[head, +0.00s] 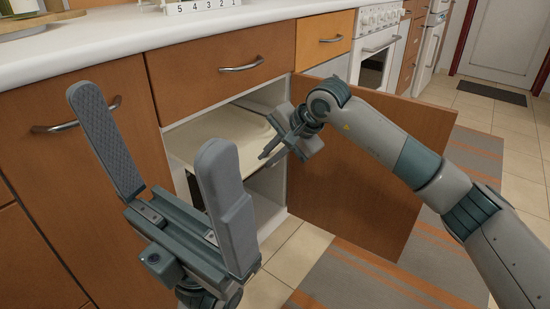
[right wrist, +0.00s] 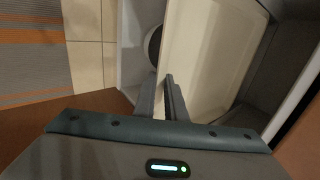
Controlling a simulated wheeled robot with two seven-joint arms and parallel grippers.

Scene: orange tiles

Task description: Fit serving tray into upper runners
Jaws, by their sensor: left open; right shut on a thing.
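The cream serving tray (head: 210,138) is inside the open lower cabinet, lying roughly level partway up the opening. My right gripper (head: 268,158) is at the cabinet mouth, shut on the tray's near edge. In the right wrist view the fingers (right wrist: 170,85) close together at the rim of the tray (right wrist: 205,45). I cannot make out the runners or tell whether the tray's sides sit in them. My left gripper (head: 150,120) is open and empty in front of the cabinets, and hides the left part of the opening.
The brown cabinet door (head: 335,190) stands open to the right, behind my right arm. A closed drawer (head: 225,72) is above the opening, under the white countertop (head: 180,38). A striped rug (head: 400,265) lies on the floor tiles. A white stove (head: 377,48) stands further right.

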